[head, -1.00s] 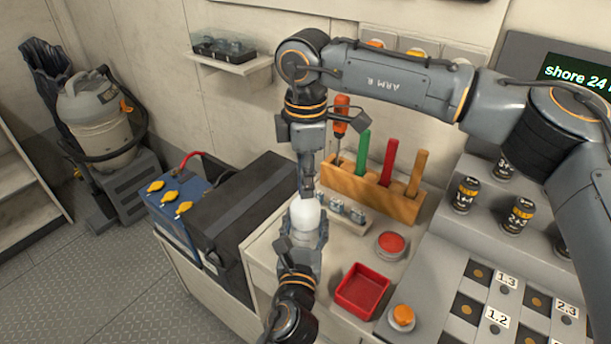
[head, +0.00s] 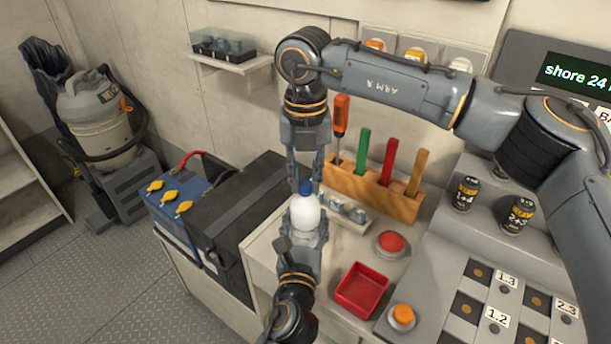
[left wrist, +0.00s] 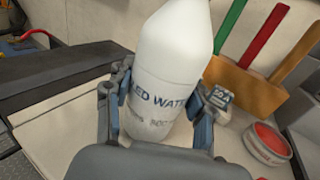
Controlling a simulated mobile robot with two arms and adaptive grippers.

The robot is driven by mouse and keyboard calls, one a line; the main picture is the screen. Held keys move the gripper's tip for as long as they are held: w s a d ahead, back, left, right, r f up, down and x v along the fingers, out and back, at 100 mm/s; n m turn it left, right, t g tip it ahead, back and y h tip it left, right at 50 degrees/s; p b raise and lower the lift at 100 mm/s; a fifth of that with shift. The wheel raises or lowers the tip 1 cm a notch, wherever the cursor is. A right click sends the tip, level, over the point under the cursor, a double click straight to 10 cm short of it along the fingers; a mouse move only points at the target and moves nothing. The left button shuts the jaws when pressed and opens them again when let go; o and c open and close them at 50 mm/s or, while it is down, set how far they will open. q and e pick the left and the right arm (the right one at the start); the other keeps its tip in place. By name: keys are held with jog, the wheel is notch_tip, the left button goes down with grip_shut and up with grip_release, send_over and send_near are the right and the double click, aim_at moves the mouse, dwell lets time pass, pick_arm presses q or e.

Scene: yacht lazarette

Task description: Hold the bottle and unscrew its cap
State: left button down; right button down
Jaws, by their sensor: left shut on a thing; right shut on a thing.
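A white bottle (head: 305,214) stands roughly upright at the left end of the worktop; the left wrist view shows its body (left wrist: 168,60) with printed lettering and a slight tilt. My left gripper (head: 303,238) is shut around the bottle's lower body, with one finger on each side in the left wrist view (left wrist: 160,105). The blue cap (head: 306,187) sits at the top of the bottle. My right gripper (head: 305,186) points down from above and is shut on the cap, a finger on either side. The cap is outside the left wrist view.
A wooden rack (head: 347,183) with a screwdriver and coloured handles stands behind the bottle. A black box (head: 238,210) and blue battery (head: 177,210) are left.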

jog(key=n, duration=1.8)
jog(key=shift+n, duration=0.3)
jog(key=n, duration=1.4)
jog(key=shift+r, duration=0.1)
jog(key=n, duration=0.5)
